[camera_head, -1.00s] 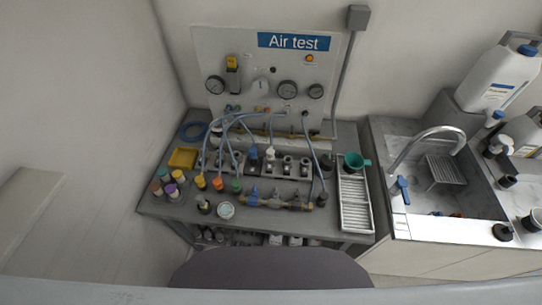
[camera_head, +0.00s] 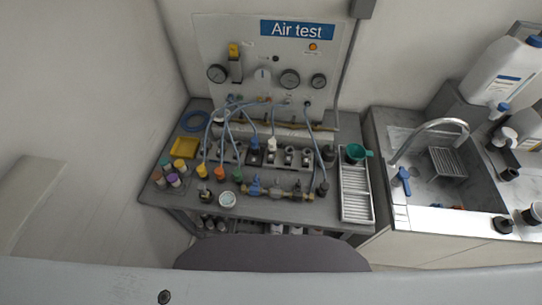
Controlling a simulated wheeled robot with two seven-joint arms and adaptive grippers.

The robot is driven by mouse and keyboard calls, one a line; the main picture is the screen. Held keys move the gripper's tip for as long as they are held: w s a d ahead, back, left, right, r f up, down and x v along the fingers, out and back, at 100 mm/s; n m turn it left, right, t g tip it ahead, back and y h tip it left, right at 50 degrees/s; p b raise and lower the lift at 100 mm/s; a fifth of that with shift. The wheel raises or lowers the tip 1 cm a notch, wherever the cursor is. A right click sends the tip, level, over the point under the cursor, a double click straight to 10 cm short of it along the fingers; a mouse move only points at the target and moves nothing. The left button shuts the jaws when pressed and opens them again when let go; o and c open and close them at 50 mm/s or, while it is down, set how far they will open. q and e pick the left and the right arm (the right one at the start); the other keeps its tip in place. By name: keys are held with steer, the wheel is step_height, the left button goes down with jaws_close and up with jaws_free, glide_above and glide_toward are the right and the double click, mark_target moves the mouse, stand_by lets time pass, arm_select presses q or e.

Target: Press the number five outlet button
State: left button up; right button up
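An air test bench (camera_head: 300,206) stands ahead of me with an upright panel (camera_head: 215,45) behind it. The blue sign (camera_head: 297,29) on the panel reads "Air test". A row of outlet blocks runs across the bench, including a blue outlet (camera_head: 254,156), a white-topped outlet (camera_head: 272,146) and several grey outlets (camera_head: 289,156). Light blue hoses (camera_head: 315,140) run from the panel down to the row. Outlet numbers and individual buttons are too small to read. Neither of my grippers shows in the view.
A yellow tray (camera_head: 184,147), coloured-cap bottles (camera_head: 173,180) and a blue hose coil (camera_head: 198,121) are at the bench's left. A sink with a tap (camera_head: 428,125) stands farther right. Floor at left looks clear.

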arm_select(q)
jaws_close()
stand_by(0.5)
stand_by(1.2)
